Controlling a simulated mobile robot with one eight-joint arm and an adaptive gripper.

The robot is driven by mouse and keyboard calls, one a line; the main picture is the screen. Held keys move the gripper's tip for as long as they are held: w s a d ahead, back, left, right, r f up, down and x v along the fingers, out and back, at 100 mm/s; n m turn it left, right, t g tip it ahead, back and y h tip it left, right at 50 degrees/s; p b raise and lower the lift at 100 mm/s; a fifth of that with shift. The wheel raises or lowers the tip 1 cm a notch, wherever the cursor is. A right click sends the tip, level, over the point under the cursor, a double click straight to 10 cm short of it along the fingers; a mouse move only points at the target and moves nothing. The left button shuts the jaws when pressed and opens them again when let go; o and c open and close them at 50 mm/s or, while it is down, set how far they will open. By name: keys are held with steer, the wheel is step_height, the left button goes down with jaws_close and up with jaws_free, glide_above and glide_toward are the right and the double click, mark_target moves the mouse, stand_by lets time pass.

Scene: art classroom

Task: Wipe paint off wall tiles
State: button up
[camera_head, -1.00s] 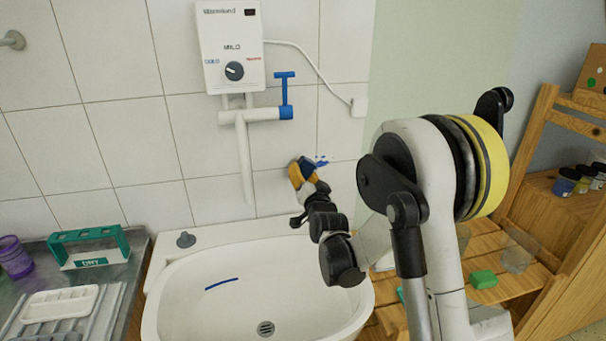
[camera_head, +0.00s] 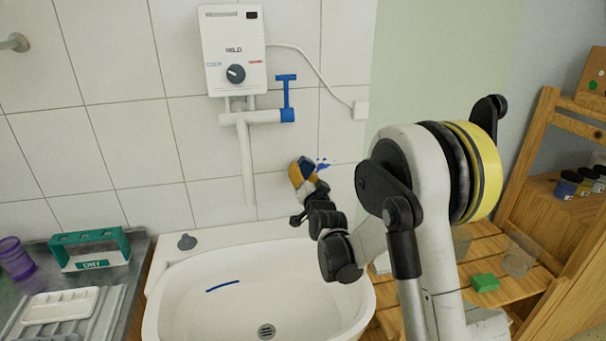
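White wall tiles (camera_head: 150,145) cover the wall behind the sink. A small blue paint mark (camera_head: 322,164) shows on the tiles right of the heater's spout. My gripper (camera_head: 304,178) is at the wall just left of the mark, in front of the tiles. A yellow-orange and dark blue item (camera_head: 297,174), possibly a sponge, shows at its tip. The fingers are small and partly hidden, so their grip on it is unclear. I cannot tell whether the item touches the tiles.
A white sink (camera_head: 200,300) with a blue streak (camera_head: 222,285) lies below. A water heater (camera_head: 232,50) with a blue-handled tap (camera_head: 286,95) hangs above left of my gripper. A wooden shelf (camera_head: 480,248) with a green block (camera_head: 485,283) stands right. A green rack (camera_head: 90,250) stands left.

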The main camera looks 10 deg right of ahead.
mark_target(303, 172)
steer(key=shift+r, duration=0.4)
steer(key=shift+c, duration=0.8)
steer(key=shift+s, duration=3)
steer(key=s, duration=0.3)
steer(key=shift+w+f, duration=0.25)
steer(key=shift+w, duration=1.5)
steer(key=shift+w+f, duration=0.2)
steer(key=shift+w, duration=1.55)
steer(key=shift+w, duration=0.95)
